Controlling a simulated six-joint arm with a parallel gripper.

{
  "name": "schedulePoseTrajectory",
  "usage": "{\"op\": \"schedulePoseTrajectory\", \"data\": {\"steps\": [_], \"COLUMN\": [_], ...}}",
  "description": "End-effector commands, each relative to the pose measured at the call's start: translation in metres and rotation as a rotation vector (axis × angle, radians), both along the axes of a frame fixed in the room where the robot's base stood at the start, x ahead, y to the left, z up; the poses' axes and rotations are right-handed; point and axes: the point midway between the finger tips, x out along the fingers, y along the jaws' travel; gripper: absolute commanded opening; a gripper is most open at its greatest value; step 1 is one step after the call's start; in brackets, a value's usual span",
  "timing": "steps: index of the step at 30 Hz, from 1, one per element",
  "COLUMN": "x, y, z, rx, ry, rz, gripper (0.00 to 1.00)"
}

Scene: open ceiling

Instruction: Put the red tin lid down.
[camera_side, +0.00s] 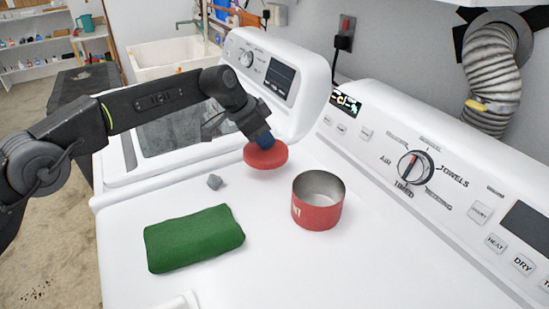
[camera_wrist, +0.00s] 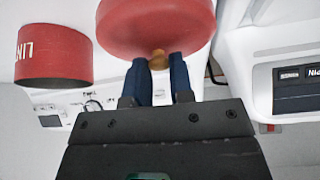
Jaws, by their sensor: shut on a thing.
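The red tin lid (camera_side: 265,155) is a round red disc held in the air above the white machine top. In the wrist view the lid (camera_wrist: 155,22) has a tan knob between the blue fingers. My gripper (camera_side: 262,138) is shut on that knob; in the wrist view my gripper (camera_wrist: 163,65) points at the lid. The red tin (camera_side: 317,212) stands upright and open-topped to the right of the lid and nearer the side camera. The tin also shows in the wrist view (camera_wrist: 54,57), apart from the lid.
The dryer control panel (camera_side: 430,165) rises along the right. A second machine's panel (camera_side: 275,70) stands behind the lid. The top in front of the tin is clear.

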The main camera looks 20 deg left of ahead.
Motion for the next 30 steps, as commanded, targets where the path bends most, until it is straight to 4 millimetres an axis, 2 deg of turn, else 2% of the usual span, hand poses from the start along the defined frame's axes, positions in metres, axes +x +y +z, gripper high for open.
{"op": "schedulePoseTrajectory", "data": {"steps": [3, 7, 11, 18, 30], "x": [0.001, 0.001, 0.001, 0.001, 0.001], "y": [-0.017, -0.025, -0.026, -0.026, -0.026], "z": [-0.011, -0.015, -0.022, -0.053, -0.058], "rx": [0.0, 0.0, 0.001, 0.001, 0.001], "ry": [0.0, 0.0, 0.002, 0.0, 0.0], "rz": [-0.001, 0.001, 0.002, 0.001, 0.001], "gripper": [0.0, 0.0, 0.0, 0.0, 0.0]}}
